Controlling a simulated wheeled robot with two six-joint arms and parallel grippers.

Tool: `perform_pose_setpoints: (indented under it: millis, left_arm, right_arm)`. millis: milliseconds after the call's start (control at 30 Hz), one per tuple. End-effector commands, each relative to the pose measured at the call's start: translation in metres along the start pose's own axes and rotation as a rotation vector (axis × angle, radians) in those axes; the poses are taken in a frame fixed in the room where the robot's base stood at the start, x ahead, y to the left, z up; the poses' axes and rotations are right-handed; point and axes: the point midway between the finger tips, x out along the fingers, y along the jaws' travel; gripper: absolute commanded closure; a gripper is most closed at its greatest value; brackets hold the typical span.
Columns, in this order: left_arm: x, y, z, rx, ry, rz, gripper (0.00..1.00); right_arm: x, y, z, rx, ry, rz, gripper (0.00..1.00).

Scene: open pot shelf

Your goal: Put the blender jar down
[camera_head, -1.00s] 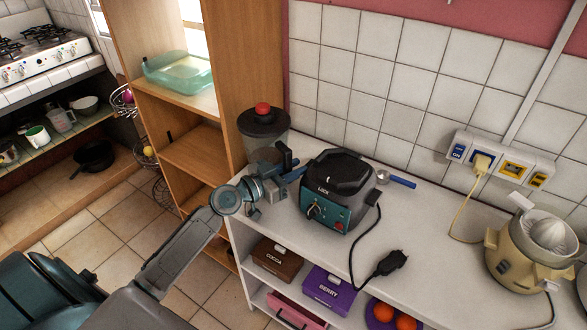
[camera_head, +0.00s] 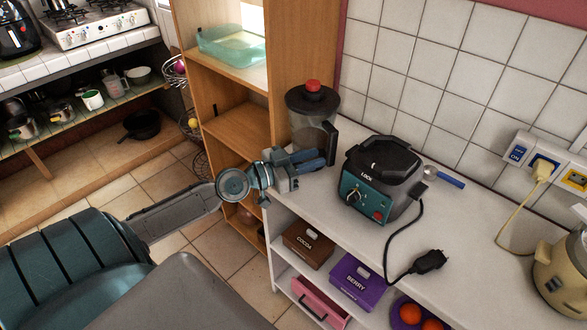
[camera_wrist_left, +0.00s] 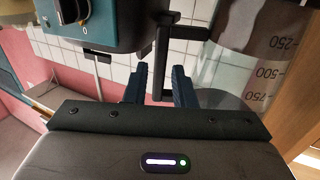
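The blender jar (camera_head: 306,122) is clear, with a dark lid, a red cap and a black handle. It stands upright at the left end of the white counter, behind my left gripper. My left gripper (camera_head: 316,159) has its blue fingers at the lower part of the handle. In the left wrist view, the fingers (camera_wrist_left: 159,84) are apart, with the black handle (camera_wrist_left: 163,48) between and beyond them and gaps beside it. The jar's wall with its scale (camera_wrist_left: 255,62) is at right there. My right gripper is not in view.
A wooden shelf (camera_head: 300,50) rises close behind the jar. A beige juicer (camera_head: 562,265) is at far right.

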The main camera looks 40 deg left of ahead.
Motion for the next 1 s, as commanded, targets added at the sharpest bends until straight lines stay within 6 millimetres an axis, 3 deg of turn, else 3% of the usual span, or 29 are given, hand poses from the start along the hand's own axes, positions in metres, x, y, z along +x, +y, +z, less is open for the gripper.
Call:
perform_pose_setpoints:
  millis: [500,1000]
  left_arm:
    - [-0.039,-0.001,0.002,0.005,-0.005,-0.002,0.77]
    - [-0.045,0.0,0.0,0.0,0.0,-0.001,0.77]
  right_arm:
    - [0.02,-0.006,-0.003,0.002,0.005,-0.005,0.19]
    - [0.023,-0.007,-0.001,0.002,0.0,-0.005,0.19]
